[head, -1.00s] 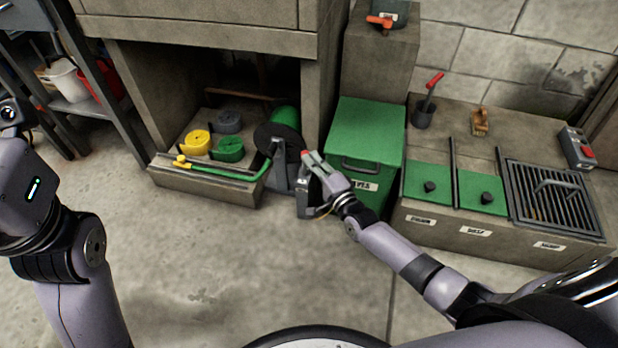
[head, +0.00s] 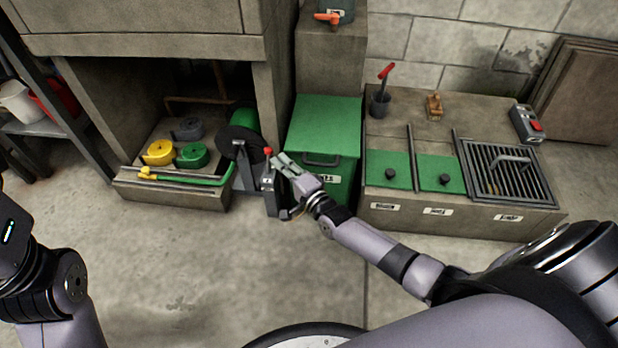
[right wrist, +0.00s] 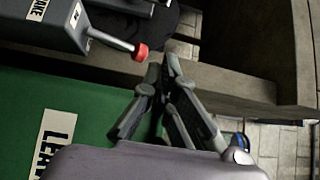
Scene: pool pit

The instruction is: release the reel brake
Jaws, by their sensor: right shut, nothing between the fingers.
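The hose reel (head: 240,143) has a dark round flange and a green drum, and stands at the mouth of the alcove. Beside it is the grey brake box (head: 272,196) with a red-tipped lever (head: 267,152). In the right wrist view the lever's red tip (right wrist: 140,52) sticks out from the grey box (right wrist: 45,22), with a partly cut-off label. My right gripper (head: 280,158) is shut and empty, its fingertips just right of the red tip. In the wrist view the fingertips (right wrist: 165,66) are close beside the tip, seemingly apart from it. My left gripper is out of view.
A green lidded bin (head: 322,128) stands right behind my right gripper. Further right is a concrete bench (head: 395,213) with green covers and a grate (head: 505,170). Coiled hoses (head: 192,155) lie on the alcove ledge. The floor in front is clear.

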